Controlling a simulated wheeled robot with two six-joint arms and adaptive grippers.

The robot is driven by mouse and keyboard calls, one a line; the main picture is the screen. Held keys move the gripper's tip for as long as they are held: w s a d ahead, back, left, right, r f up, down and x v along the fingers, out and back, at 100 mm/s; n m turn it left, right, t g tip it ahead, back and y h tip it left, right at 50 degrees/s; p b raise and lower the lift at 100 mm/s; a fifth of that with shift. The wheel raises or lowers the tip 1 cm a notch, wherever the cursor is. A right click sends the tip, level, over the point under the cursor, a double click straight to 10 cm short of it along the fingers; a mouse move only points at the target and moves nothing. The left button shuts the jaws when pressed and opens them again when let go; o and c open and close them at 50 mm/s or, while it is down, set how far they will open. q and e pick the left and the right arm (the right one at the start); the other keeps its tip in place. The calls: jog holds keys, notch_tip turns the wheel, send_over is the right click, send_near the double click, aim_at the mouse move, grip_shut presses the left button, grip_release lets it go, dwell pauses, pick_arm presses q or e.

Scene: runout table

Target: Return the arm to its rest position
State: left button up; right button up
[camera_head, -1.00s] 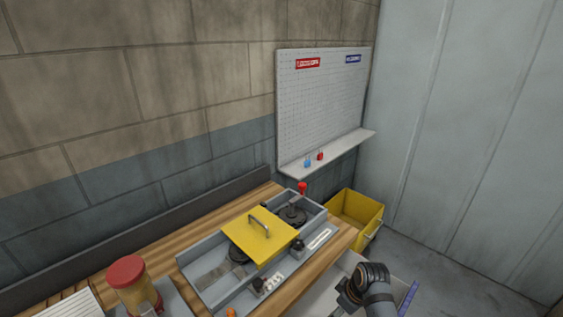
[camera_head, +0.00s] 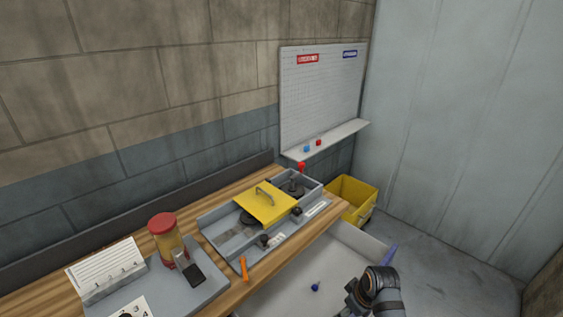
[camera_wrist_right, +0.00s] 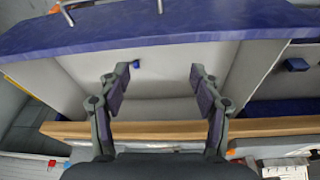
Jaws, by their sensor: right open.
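My right arm (camera_head: 375,292) comes in at the lower right of the head view, over the open drawer; its fingers are not clearly seen there. In the right wrist view my right gripper (camera_wrist_right: 159,78) is open, with two dark fingers spread and nothing between them. Below it is the open drawer (camera_wrist_right: 85,70) with a pale inside and a blue front (camera_wrist_right: 200,28). A small blue item (camera_wrist_right: 135,64) lies in the drawer near the left fingertip. A small blue-headed item (camera_head: 316,287) also shows in the drawer in the head view. My left gripper is not in view.
The wooden bench (camera_head: 50,295) holds a grey fixture with a yellow handled cover (camera_head: 265,207), a red-lidded jar (camera_head: 167,240), an orange-handled tool (camera_head: 244,268) and a card stand (camera_head: 105,267). A yellow bin (camera_head: 352,200) stands beyond the bench. Floor (camera_head: 440,260) is clear at right.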

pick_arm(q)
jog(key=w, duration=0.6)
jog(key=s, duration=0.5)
pick_arm(e)
jog(key=s+d+r+m+t+h, duration=0.1)
jog(key=s+d+r+m, duration=0.2)
jog(key=s, duration=0.4)
jog(key=s+d+r+m+h, duration=0.1)
jog(key=s+d+r+m, duration=0.15)
jog(key=s, duration=0.45)
notch_tip(320, 180, down, 31)
jog(key=s+d+m+g+b, duration=0.1)
jog(key=s+d+b, duration=0.1)
jog(key=b, duration=0.4)
pick_arm(q)
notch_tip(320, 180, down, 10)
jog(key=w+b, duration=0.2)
jog(key=b, duration=0.2)
pick_arm(e)
jog(key=s+d+f+g, duration=0.1)
jog(key=s+f, duration=1.8)
jog(key=f, duration=0.3)
jog(key=shift+d, duration=0.2)
jog(key=shift+s+m, duration=0.1)
jog(key=shift+m, duration=0.15)
